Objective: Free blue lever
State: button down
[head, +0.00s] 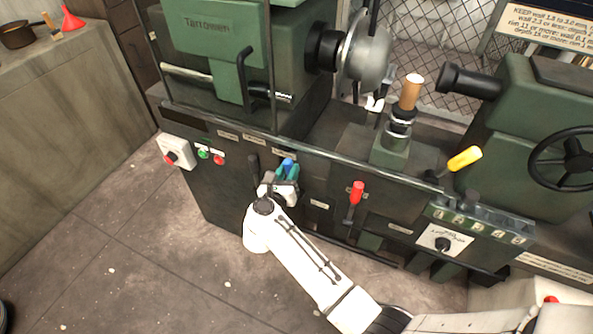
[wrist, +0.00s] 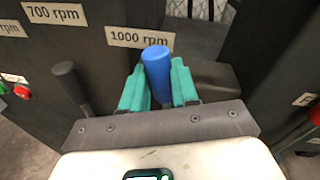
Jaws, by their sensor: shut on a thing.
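The blue lever (head: 288,163) has a blue cylindrical handle and sits on the front of the green and dark lathe. It also shows in the wrist view (wrist: 157,70), just below the 1000 rpm label. My gripper (head: 284,172) is at the lever, with teal fingers on either side of the blue handle. In the wrist view my gripper (wrist: 158,82) is shut on the handle, whose top sticks up between the fingers. The lower part of the lever is hidden behind the gripper body.
A black lever (wrist: 72,86) stands close left of my gripper. A red lever (head: 357,192) is to the right, a yellow-handled lever (head: 464,158) further right. A guard rail (head: 330,154) runs above. Red and green buttons (head: 204,154) are at left. The floor at left is clear.

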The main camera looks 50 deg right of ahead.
jog(key=shift+w+a+f+n+g, duration=0.15)
jog(key=shift+w+a+f+n, duration=0.05)
jog(key=shift+w+n, duration=0.3)
jog(key=shift+w+a+f+n+g, duration=0.15)
jog(key=shift+w+a+f+n, duration=0.05)
jog(key=shift+w+n, duration=0.3)
jog(key=shift+a, duration=0.1)
jog(key=c, duration=1.1)
grip_release()
jog(key=shift+w, duration=0.1)
jog(key=v, duration=1)
jog(key=shift+s+a, duration=0.3)
